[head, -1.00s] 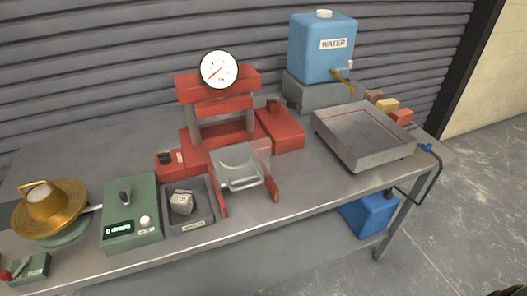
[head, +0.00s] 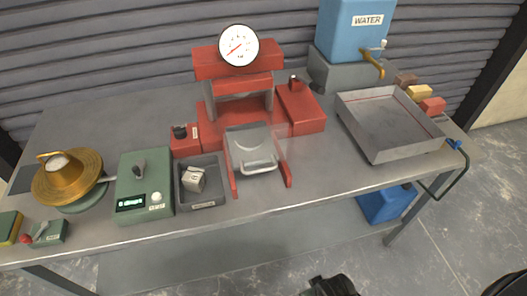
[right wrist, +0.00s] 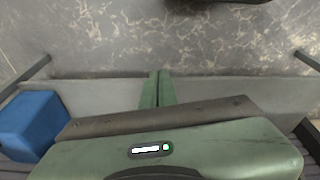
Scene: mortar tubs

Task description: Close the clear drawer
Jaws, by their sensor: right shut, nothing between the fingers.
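The clear drawer (head: 249,141) is at the front of the red press (head: 232,60) in the head view. It has a see-through surround and a pale grey handle (head: 260,168). It stands out forward of the press, between two red rails. My right gripper (right wrist: 157,74) shows in the right wrist view. Its two green fingers are together with nothing between them, and they point over the grey floor, apart from the drawer. My left gripper is not in view.
A grey tray with a cube (head: 193,180) and a green scale (head: 145,187) stand left of the drawer. A large metal pan (head: 388,122) and a blue water tank (head: 352,30) are to the right. The bench top in front of the pan is clear.

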